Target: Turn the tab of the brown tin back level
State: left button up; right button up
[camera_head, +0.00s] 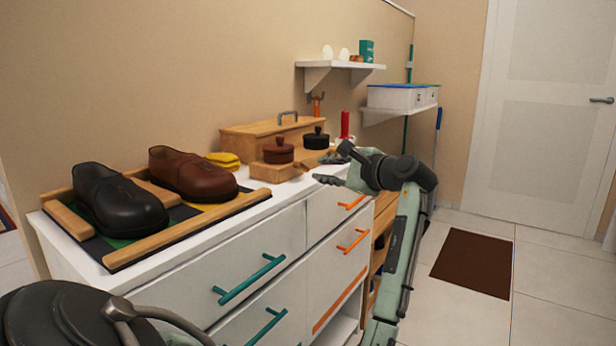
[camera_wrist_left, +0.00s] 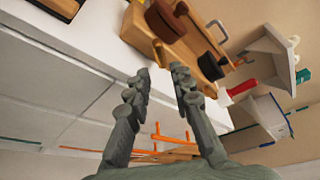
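The brown tin (camera_head: 278,152) sits on a wooden stand on the dresser top, with a dark knob on its lid. It also shows at the top of the left wrist view (camera_wrist_left: 163,22). A small tan tab (camera_head: 301,166) sticks out low at its near right side; it shows in the left wrist view too (camera_wrist_left: 158,50). Its exact tilt is hard to tell. My left gripper (camera_head: 328,180) is right of the tin, apart from it, over the dresser's edge. In the left wrist view its fingers (camera_wrist_left: 160,85) are spread with nothing between them. My right gripper is not seen.
A black tin (camera_head: 316,140) stands beside the brown one on the stand (camera_head: 270,174). A red-handled item (camera_head: 345,125) is behind my gripper. Shoes (camera_head: 185,172) on a wooden-edged tray (camera_head: 183,240) fill the left. A wooden box (camera_head: 245,138) is behind. A white dresser strip (camera_head: 255,212) is bare.

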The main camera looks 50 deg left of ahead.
aim_at(305, 168)
pick_arm(q)
jog(key=x, duration=0.7)
jog(key=shift+s+a, duration=0.1)
jog(key=shift+a, duration=0.3)
jog(key=shift+c, duration=0.4)
grip_shut()
